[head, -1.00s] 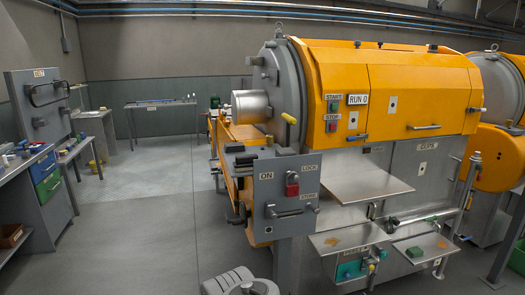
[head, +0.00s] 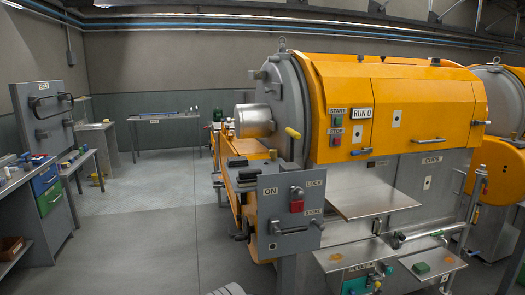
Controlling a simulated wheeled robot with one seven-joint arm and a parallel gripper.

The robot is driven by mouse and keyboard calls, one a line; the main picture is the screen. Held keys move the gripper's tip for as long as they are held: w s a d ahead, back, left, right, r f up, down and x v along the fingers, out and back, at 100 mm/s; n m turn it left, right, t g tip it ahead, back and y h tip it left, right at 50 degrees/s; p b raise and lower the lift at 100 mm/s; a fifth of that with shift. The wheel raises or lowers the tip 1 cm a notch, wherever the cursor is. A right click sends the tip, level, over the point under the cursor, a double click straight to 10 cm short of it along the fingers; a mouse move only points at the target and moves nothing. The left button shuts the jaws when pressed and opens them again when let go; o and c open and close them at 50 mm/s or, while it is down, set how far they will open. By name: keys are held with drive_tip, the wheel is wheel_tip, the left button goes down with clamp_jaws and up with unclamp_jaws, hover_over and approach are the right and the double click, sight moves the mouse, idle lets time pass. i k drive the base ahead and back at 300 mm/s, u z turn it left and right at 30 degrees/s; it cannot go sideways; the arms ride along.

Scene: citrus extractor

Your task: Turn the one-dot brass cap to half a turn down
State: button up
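I cannot make out a brass cap with one dot in the head view. The knobs are too small to tell whether any is a brass cap. Only a pale rounded piece, seemingly part of my arm, shows at the bottom edge. My gripper cannot be seen.
A grey panel (head: 280,215) marked ON and LOCK, with a red lock and a handle, juts out at the extractor's left. A metal shelf (head: 375,200) sticks out in front. Workbenches stand at the left. The floor (head: 145,245) between is clear.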

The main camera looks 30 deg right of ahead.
sight(273, 153)
drive_tip(key=u, duration=0.2)
drive_tip(key=i, duration=1.7)
drive_tip(key=z, duration=0.75)
drive_tip(key=i, duration=1.5)
drive_tip(key=z, duration=0.85)
